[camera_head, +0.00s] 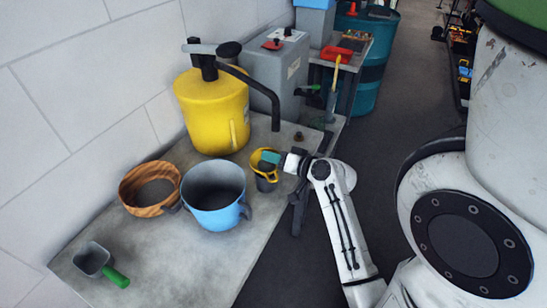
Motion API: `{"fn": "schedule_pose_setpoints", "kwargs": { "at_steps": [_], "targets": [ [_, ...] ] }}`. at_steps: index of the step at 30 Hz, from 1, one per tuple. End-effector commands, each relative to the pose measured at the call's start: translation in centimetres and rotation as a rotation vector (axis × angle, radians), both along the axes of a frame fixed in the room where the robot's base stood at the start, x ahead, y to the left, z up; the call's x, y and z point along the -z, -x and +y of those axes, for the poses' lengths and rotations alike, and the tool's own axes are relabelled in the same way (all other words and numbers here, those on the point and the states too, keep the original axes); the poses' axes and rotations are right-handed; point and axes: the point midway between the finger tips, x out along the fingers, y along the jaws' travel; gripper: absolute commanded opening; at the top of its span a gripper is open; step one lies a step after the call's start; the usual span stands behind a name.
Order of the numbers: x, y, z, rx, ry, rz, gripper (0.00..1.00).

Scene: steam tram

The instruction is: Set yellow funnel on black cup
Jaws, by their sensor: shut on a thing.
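The yellow funnel (255,167) is at the right side of the grey bench, its rim tilted in the picture. The black cup (267,184) shows directly below it, partly covered by the funnel. I cannot tell whether the funnel rests on the cup or is held just above it. My gripper (272,158) comes in from the right, with a teal fingertip inside the funnel's rim, and is shut on the funnel. The other finger is hard to make out.
On the bench (185,268) stand a blue pot (213,212), a wood-patterned bowl (135,208), a green-handled scoop (93,262) and a large yellow sprayer tank (212,112). A grey box (272,75) stands behind.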

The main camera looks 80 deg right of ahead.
Motion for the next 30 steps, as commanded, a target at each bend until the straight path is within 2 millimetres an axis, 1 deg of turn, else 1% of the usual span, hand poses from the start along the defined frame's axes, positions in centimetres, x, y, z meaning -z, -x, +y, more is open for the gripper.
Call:
{"fn": "schedule_pose_setpoints", "kwargs": {
  "at_steps": [21, 30],
  "targets": [
    [2.5, 0.1, 0.3, -0.005, -0.011, 0.011, 0.0],
    [2.6, 0.1, 0.3, -0.005, -0.012, 0.012, 0.0]
  ]
}}
